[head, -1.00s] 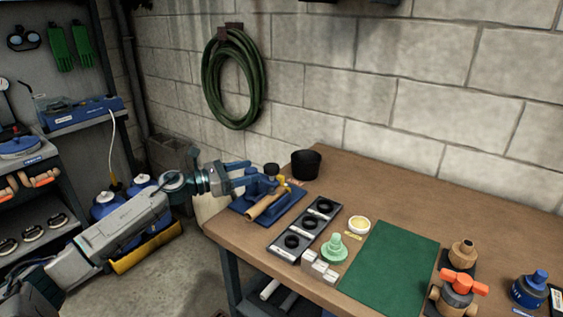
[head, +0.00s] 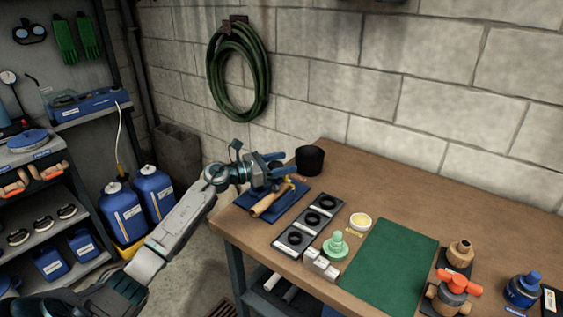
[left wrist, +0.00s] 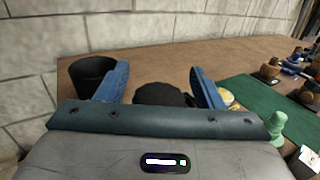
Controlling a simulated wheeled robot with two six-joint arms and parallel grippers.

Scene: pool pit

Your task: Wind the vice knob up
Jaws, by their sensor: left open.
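The vice stands on a blue base (head: 284,213) at the left end of the bench. A tan wooden cylinder (head: 266,203) lies across it, and the rest of the vice is mostly hidden behind my left gripper (head: 284,163). The gripper is open, with its blue fingers over the vice. In the left wrist view, a dark round knob (left wrist: 162,95) shows between the two parted fingers, partly hidden by the gripper's palm edge. I cannot tell whether either finger touches it. My right gripper is in neither view.
A black cup (head: 310,160) stands just behind the vice. A tray with black rings (head: 309,222), white blocks (head: 320,264), a green knobbed part (head: 335,246) and a green mat (head: 391,265) lie to the right. The block wall is close behind the bench.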

